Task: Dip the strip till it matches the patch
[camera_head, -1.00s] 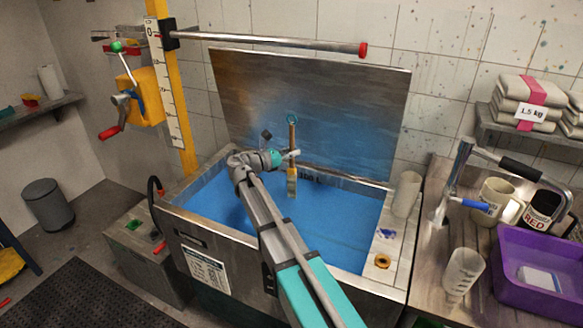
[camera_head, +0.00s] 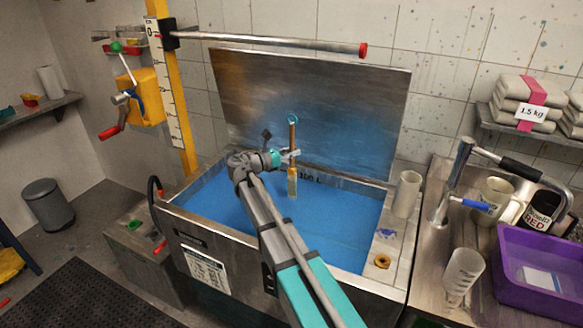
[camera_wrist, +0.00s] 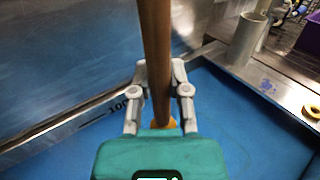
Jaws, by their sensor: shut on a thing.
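My gripper (camera_head: 290,155) is shut on a brown wooden stick (camera_head: 292,135) with a teal ring at its top. The stick also shows in the wrist view (camera_wrist: 156,55), upright between the fingers (camera_wrist: 160,80). A pale yellowish strip (camera_head: 292,184) hangs at its lower end, over the blue liquid (camera_head: 330,220) in the steel vat (camera_head: 230,258). I cannot tell whether its tip touches the liquid. In the wrist view the strip is mostly hidden behind my gripper. I cannot make out a patch for certain; a small blue mark (camera_head: 386,234) lies on the vat's right ledge.
The raised steel lid (camera_head: 310,110) stands behind the vat. A pale cylinder (camera_head: 407,194) and an orange ring (camera_head: 382,261) sit on the right ledge. A tap (camera_head: 450,185), a beaker (camera_head: 463,272) and a purple tray (camera_head: 510,275) are at right. A yellow post (camera_head: 178,100) stands at left.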

